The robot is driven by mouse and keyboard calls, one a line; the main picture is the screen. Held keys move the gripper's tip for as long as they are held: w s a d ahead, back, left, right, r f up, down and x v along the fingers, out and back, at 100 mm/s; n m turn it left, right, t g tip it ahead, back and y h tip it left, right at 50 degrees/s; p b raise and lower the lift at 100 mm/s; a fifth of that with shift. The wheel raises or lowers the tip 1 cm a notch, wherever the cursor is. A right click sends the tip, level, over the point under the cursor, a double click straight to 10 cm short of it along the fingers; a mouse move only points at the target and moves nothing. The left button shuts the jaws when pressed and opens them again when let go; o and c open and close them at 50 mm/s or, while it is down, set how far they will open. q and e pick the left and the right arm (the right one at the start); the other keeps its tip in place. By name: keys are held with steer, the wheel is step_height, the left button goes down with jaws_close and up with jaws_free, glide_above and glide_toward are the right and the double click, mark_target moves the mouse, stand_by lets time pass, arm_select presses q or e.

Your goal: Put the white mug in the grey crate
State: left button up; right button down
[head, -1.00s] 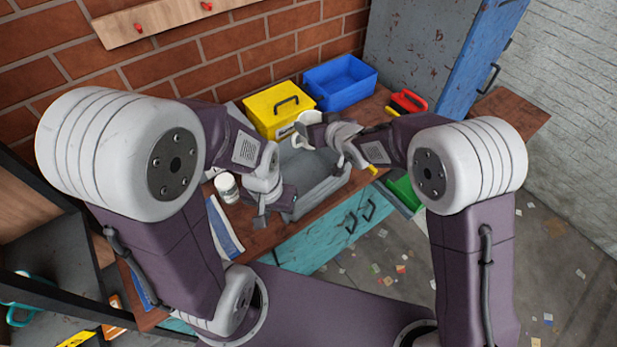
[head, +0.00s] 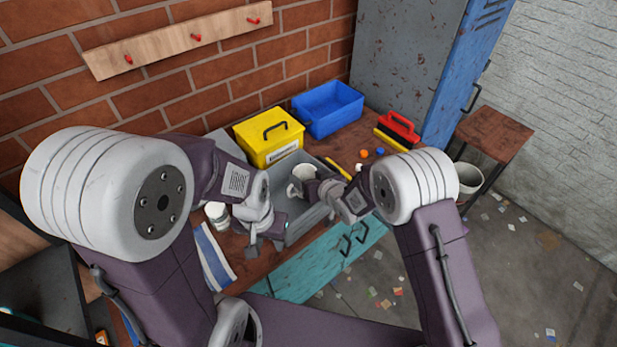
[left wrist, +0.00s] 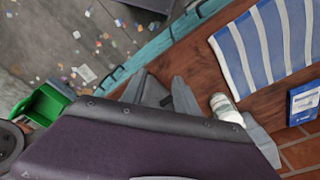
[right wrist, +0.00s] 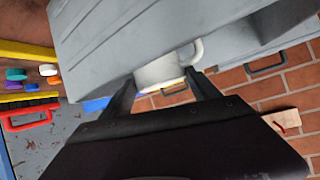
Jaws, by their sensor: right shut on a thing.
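The white mug (head: 300,174) is held between the fingers of my right gripper (head: 311,184), over the interior of the grey crate (head: 325,213) in the head view. In the right wrist view the mug (right wrist: 160,71) sits between the fingertips (right wrist: 163,90), its handle to the right, against the grey crate (right wrist: 130,35). I cannot tell whether it touches the crate floor. My left gripper (head: 266,243) is empty, its fingers apart, at the crate's near left side. It also shows in the left wrist view (left wrist: 200,110).
A yellow box (head: 268,148) and a blue bin (head: 328,108) stand behind the crate. A white bottle (head: 217,213) and a striped cloth (head: 213,255) lie left of it. A red-handled brush (head: 399,128) and small coloured pieces (head: 372,152) are to the right.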

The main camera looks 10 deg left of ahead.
steer(key=shift+f+b, duration=0.15)
steer(key=shift+b, duration=0.15)
steer(key=shift+f+b, duration=0.35)
steer(key=shift+f, duration=0.05)
steer(key=shift+c, duration=0.9)
jaws_free()
steer(key=shift+r, duration=0.1)
steer(key=shift+r+p, duration=0.3)
steer(key=shift+p, duration=0.1)
steer(key=shift+r+p, duration=0.6)
steer(key=shift+r, duration=0.05)
steer(key=b+v, duration=0.1)
steer(key=v, duration=1)
steer(key=shift+s+d+f, duration=0.25)
steer(key=shift+s+d, duration=0.05)
steer(key=shift+s, duration=0.1)
